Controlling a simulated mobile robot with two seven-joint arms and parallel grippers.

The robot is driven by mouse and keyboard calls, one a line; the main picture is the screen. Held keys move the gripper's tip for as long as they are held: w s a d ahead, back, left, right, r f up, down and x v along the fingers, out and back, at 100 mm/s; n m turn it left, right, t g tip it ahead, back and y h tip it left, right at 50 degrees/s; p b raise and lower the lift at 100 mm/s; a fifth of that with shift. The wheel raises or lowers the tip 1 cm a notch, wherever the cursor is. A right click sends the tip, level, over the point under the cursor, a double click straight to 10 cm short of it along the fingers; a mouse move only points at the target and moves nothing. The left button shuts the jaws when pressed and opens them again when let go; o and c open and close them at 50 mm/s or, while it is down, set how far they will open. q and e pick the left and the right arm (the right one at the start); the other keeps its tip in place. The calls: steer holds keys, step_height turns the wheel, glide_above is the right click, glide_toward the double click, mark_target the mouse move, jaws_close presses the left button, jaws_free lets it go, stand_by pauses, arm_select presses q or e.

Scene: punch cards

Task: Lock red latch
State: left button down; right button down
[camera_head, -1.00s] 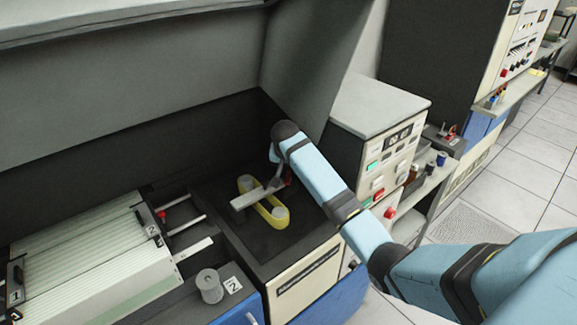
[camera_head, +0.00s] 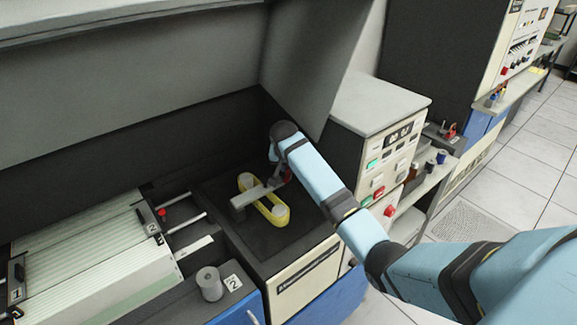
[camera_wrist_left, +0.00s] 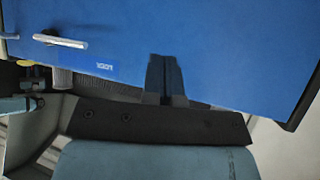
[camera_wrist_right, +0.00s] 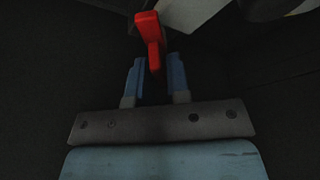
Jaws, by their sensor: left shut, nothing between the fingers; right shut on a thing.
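The red latch (camera_wrist_right: 151,38) stands upright between the fingers of my right gripper (camera_wrist_right: 156,75) in the right wrist view, and the fingers are shut on it. In the head view only a small red part (camera_head: 288,174) shows beside my wrist, next to a grey bar (camera_head: 258,192) that crosses a yellow loop (camera_head: 284,219). The right fingers are mostly hidden there by my arm. My left gripper (camera_wrist_left: 165,70) is shut and empty in front of a blue cabinet door (camera_wrist_left: 220,50); it is out of the head view.
The bar and loop lie in a dark recess (camera_head: 232,232) under a grey hood. Card stacks (camera_head: 85,240) with numbered plates stand at left. A grey cylinder (camera_head: 209,284) sits on the front ledge. A button panel (camera_head: 392,165) stands close right of my right arm.

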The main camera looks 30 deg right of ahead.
steer(key=m, duration=0.2)
steer(key=m+g, duration=0.1)
steer(key=m, duration=0.1)
steer(key=shift+w+a+m+g+h, duration=0.1)
steer(key=shift+m+g+h, duration=0.2)
steer(key=shift+h, duration=0.1)
steer(key=m+g, duration=0.1)
steer(key=m, duration=0.1)
steer(key=shift+m, duration=0.3)
steer(key=shift+m+h, duration=0.3)
steer(key=shift+m, duration=0.2)
steer(key=c, duration=1.2)
jaws_free()
